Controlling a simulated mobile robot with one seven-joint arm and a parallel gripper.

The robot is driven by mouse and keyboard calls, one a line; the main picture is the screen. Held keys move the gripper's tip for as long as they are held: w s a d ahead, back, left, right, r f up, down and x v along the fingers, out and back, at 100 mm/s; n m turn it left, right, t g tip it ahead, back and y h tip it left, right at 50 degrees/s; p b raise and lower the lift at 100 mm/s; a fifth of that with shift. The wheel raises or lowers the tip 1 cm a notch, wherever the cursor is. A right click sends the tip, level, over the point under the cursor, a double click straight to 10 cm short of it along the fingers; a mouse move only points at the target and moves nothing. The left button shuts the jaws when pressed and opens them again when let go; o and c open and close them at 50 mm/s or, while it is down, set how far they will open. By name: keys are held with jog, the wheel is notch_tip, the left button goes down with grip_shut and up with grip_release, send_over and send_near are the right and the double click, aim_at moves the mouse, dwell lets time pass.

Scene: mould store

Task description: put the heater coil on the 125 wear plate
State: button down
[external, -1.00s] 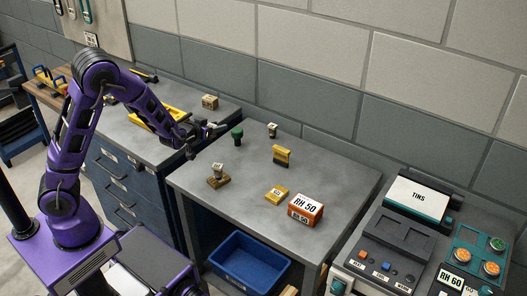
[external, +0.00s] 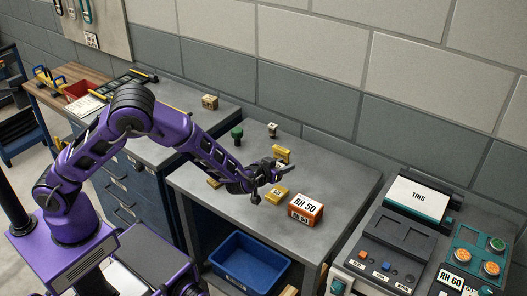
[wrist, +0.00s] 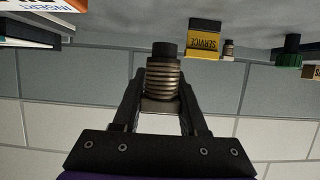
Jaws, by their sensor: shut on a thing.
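My gripper (external: 266,178) is over the grey table in the external view. In the wrist view my gripper (wrist: 162,100) is shut on the heater coil (wrist: 163,78), a ribbed bronze cylinder with a dark end.
An orange-and-white RH 50 box (external: 306,208) stands right of the yellow plate. A yellow-and-black block (external: 282,153) stands behind, labelled SERVICE in the wrist view (wrist: 205,40). A green knob (external: 237,135) and a small labelled piece (external: 272,130) stand farther back.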

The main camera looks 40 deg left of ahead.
aim_at(282, 188)
jog(key=shift+f+b, duration=0.3)
jog(key=shift+f, duration=2.6)
jog(key=shift+f, duration=0.2)
jog(key=shift+c, duration=2.2)
grip_release()
jog(key=shift+r, duration=0.25)
jog(key=v, duration=1.2)
jog(key=shift+p, duration=0.35)
jog(key=shift+f, duration=0.15)
